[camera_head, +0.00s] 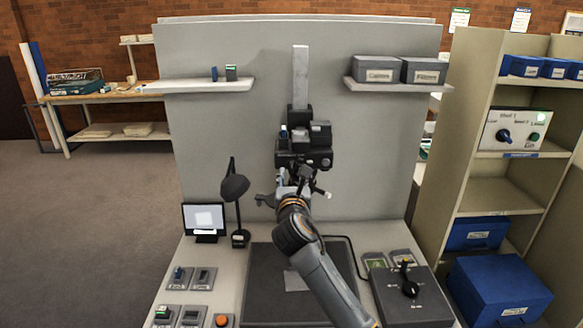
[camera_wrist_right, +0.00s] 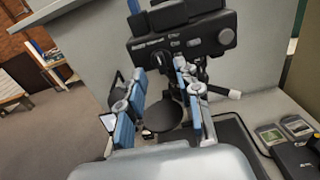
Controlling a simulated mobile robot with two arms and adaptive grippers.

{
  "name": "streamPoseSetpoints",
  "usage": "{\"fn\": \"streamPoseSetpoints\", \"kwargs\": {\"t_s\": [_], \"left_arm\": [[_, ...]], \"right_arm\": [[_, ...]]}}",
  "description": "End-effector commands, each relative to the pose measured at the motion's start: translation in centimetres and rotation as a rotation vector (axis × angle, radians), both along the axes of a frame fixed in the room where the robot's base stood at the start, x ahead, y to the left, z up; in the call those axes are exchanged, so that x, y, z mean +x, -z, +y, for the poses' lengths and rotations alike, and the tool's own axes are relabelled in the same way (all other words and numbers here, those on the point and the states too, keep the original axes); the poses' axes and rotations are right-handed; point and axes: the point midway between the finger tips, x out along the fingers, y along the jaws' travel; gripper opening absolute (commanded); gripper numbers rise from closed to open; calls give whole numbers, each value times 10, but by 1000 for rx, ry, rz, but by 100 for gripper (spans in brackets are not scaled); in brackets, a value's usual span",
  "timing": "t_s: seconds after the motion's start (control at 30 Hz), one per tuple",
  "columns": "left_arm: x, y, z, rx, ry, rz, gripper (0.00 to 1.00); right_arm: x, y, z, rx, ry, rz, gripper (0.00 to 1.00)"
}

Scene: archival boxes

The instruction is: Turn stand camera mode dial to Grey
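The stand camera (camera_head: 303,150) is a black body on a column in front of the grey panel. It fills the top of the right wrist view (camera_wrist_right: 185,38), its face carrying small white lettering, a round knob (camera_wrist_right: 226,38) and an oval grey button. A small dark dial with a light mark (camera_wrist_right: 157,59) sits low on that face, partly behind the fingertips. The labels are too small to read surely. My right gripper (camera_wrist_right: 162,72) is open, its blue-padded fingers apart just below the camera face. In the head view it (camera_head: 290,182) is below the camera. My left gripper is out of view.
A black desk lamp (camera_head: 235,188) and small screen (camera_head: 204,219) stand left of the arm. A dark control box (camera_head: 410,296) sits right on the desk. Shelves hold grey boxes (camera_head: 378,70). A rack with blue boxes (camera_head: 498,288) and a white dial panel (camera_head: 515,130) stands right.

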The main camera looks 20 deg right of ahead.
Motion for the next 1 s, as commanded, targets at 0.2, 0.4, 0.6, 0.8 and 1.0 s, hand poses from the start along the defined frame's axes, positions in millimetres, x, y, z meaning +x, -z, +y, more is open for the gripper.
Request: {"fn": "streamPoseSetpoints", "kwargs": {"t_s": [0.2,0.4,0.6,0.8,1.0], "left_arm": [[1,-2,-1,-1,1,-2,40],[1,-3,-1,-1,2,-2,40],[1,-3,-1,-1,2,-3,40],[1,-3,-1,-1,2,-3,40],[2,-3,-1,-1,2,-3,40]], "right_arm": [[30,-1,-9,0,1,0,34],[41,0,-11,1,-1,0,34],[42,0,-12,1,-1,0,34],[41,0,-12,1,-1,0,12],[41,0,-12,3,-1,0,0]]}}
